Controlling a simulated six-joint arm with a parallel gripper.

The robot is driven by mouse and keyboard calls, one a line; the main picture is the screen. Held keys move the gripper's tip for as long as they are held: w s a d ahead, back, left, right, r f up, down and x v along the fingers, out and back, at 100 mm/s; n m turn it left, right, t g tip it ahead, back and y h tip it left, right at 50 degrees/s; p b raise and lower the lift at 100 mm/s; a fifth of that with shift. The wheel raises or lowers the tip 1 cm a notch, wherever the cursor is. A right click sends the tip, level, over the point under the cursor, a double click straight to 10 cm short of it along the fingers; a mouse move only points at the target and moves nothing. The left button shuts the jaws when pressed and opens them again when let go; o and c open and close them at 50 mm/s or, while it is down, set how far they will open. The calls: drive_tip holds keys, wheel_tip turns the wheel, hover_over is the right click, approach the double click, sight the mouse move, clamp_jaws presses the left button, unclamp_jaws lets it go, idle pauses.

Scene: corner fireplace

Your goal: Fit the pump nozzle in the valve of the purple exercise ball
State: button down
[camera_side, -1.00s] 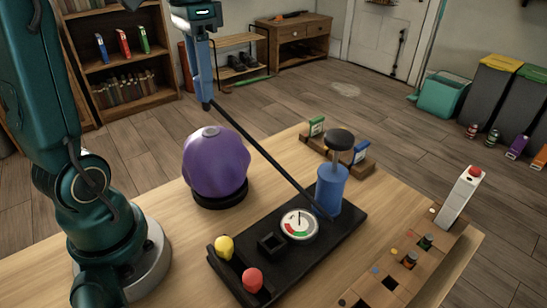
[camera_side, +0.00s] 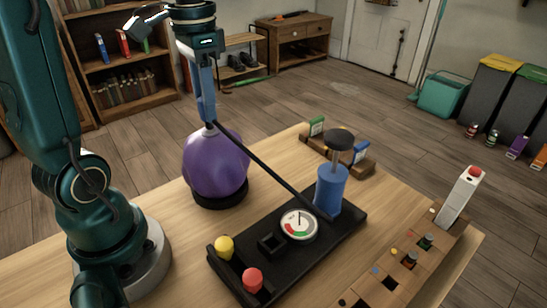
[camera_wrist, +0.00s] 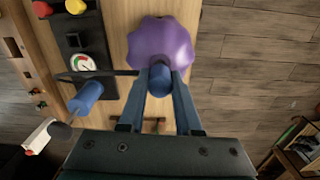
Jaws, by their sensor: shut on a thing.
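The purple exercise ball (camera_side: 215,168) sits on a black ring base (camera_side: 222,199) on the wooden table. My gripper (camera_side: 209,118) points straight down above it, shut on the blue pump nozzle (camera_wrist: 159,78). The nozzle's lower end is right at the ball's top, where the valve is hidden. I cannot tell whether it is inside the valve or only touching. In the wrist view the ball (camera_wrist: 158,40) lies just beyond the fingertips. A black hose (camera_side: 264,165) runs from the nozzle to the blue pump (camera_side: 330,192), which stands on a black board.
The black board (camera_side: 243,284) also holds a pressure gauge (camera_side: 299,225), a yellow knob (camera_side: 224,247) and a red knob (camera_side: 252,280). A wooden rack (camera_side: 403,277) with small parts is at the right. The table in front of the ball is clear.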

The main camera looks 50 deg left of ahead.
drive_tip(key=shift+f, duration=1.4)
idle(1.0)
drive_tip(key=c, duration=0.5)
unclamp_jaws()
drive_tip(key=shift+r, duration=2.3)
drive_tip(key=shift+d+r, duration=0.1)
drive_tip(key=shift+r, duration=0.15)
drive_tip(key=shift+s+d+f+n+t, duration=0.1)
drive_tip(key=shift+s+d+f+t, duration=0.8)
drive_tip(key=shift+d, duration=0.75)
drive_tip(key=shift+s+d+f+n+t, duration=0.1)
drive_tip(key=shift+s+d+f+t, duration=0.45)
drive_tip(key=shift+s+d+t, duration=0.8)
drive_tip(key=shift+s+d+f+n+t, duration=0.1)
drive_tip(key=shift+s+d+f+t, duration=0.55)
drive_tip(key=shift+d, duration=1.3)
